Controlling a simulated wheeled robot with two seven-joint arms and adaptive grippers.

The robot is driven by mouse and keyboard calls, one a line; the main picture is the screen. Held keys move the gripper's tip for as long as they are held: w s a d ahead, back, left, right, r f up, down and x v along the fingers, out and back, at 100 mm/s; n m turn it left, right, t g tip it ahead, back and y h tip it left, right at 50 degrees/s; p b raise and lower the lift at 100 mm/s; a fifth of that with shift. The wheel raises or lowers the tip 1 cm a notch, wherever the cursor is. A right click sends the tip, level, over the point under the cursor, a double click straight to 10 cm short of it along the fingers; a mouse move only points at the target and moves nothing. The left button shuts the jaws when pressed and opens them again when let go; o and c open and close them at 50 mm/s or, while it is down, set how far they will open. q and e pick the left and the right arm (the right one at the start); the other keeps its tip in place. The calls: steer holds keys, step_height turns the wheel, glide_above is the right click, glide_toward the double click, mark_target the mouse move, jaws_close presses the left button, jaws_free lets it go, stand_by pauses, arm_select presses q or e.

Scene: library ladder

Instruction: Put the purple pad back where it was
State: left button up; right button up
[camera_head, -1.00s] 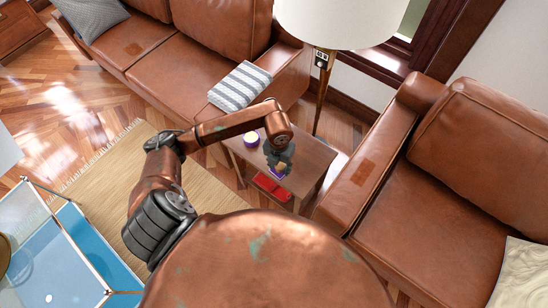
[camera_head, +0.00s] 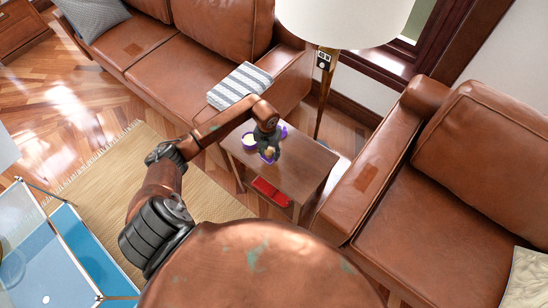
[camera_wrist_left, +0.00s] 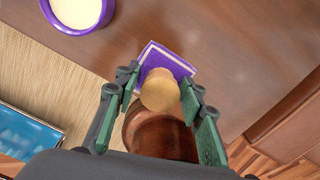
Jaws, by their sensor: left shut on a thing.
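The purple pad (camera_wrist_left: 153,54), square with a pale border, shows just beyond my left fingertips in the left wrist view, partly hidden by a tan round wooden knob and a darker wooden part. In the head view the pad (camera_head: 268,159) is just below my left gripper (camera_head: 267,145), over the small wooden side table (camera_head: 300,168). My left gripper (camera_wrist_left: 160,98) is shut on this piece at its wooden part. Whether the pad touches the tabletop I cannot tell. My right gripper is not in view.
A purple-rimmed round dish (camera_head: 249,141) with cream contents stands close by, left of the gripper. Another purple thing (camera_head: 284,130) is partly hidden behind it. A red item (camera_head: 271,191) lies on the table's lower shelf. The tabletop's right part is clear. A lamp (camera_head: 325,90) and sofas surround it.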

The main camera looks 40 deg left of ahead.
mark_target(269, 156)
arm_select(q)
steer(key=shift+w+a+f, duration=0.15)
steer(key=shift+a+f, duration=0.05)
steer(key=shift+f, duration=0.15)
steer(key=shift+w+a+f+b, duration=0.1)
steer(key=shift+f+b, duration=0.5)
steer(key=shift+f, duration=1)
steer(key=shift+f, duration=0.3)
steer(key=o, duration=1.1)
steer(key=shift+r, duration=0.1)
steer(key=shift+r, duration=0.35)
step_height(269, 156, up, 12)
steer(key=p, duration=0.2)
steer(key=shift+f+p, duration=0.1)
steer(key=shift+p, duration=0.3)
